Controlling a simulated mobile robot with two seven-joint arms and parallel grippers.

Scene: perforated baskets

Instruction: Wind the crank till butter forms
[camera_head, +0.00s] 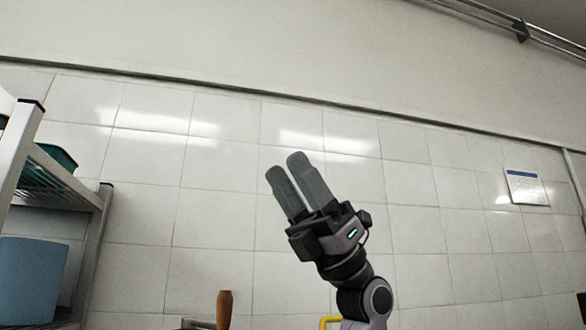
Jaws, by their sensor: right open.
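My right gripper (291,178) is raised in front of the tiled wall, pointing up and to the left. Its two grey fingers are parted by a narrow gap, with nothing between them. Below and left of it, an upright brown wooden handle (224,309) shows at the bottom edge, beside a piece of grey metal (196,323). The handle may belong to the crank; its lower part is cut off by the frame. The gripper is well above the handle and apart from it. No butter shows. My left gripper is not in view.
A metal shelf rack (98,225) stands at the left with a green basket (58,156) above and a blue container (30,280) below. A yellow bar (327,321) shows at the bottom beside my right arm. A notice (526,187) hangs on the wall at right.

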